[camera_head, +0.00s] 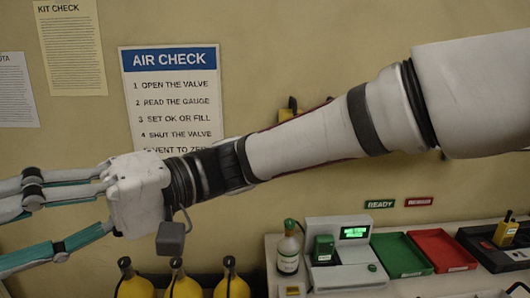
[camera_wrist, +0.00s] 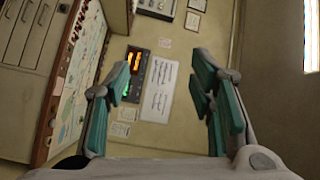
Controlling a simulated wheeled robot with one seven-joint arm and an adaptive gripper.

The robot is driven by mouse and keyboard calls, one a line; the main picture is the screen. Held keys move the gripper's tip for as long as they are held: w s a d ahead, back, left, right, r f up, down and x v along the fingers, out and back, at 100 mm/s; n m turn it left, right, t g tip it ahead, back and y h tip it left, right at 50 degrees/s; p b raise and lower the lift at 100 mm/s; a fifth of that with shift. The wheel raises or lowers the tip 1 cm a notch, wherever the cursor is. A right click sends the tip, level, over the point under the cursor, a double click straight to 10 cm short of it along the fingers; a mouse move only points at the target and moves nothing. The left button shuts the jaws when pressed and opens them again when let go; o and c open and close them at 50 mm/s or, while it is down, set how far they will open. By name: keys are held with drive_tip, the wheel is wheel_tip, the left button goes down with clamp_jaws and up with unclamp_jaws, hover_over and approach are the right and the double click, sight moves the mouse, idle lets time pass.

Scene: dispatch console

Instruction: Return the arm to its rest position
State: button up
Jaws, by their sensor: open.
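My arm (camera_head: 320,135) stretches across the head view from the upper right to the left, in front of the wall. My gripper is at the left of that view, its teal-padded fingers running to the left edge, where their tips are cut off. In the wrist view my gripper (camera_wrist: 162,85) is open, with its fingers wide apart and nothing between them. Beyond the fingers are a wall with a white notice (camera_wrist: 158,90) and a dark panel with orange and green displays (camera_wrist: 135,75).
Yellow bottles with black necks (camera_head: 229,285) stand low, below my gripper. On the bench to the right are a green-capped bottle (camera_head: 288,255), a device with a lit display (camera_head: 335,235), a green tray (camera_head: 402,256) and a red tray (camera_head: 445,250). An AIR CHECK sign (camera_head: 170,100) is behind the arm.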

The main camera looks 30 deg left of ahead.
drive_tip(key=w+d+f+m+t, duration=0.8)
drive_tip(key=w+d+f+t, duration=0.6)
drive_tip(key=d, duration=0.3)
drive_tip(key=w+d+m+t+h, duration=0.2)
drive_tip(key=d+m+t, duration=0.1)
drive_tip(key=d, duration=0.8)
drive_tip(key=w+d+m+t+h+b, duration=0.1)
drive_tip(key=w+d+m+t+h, duration=0.1)
drive_tip(key=d, duration=0.9)
drive_tip(key=w+d+m+t+h, duration=0.1)
drive_tip(key=d+m+t+h, duration=0.1)
drive_tip(key=d, duration=0.8)
drive_tip(key=shift+w+d+r+m+t, duration=0.25)
drive_tip(key=shift+w+d+m+t, duration=0.15)
drive_tip(key=shift+m+t, duration=0.6)
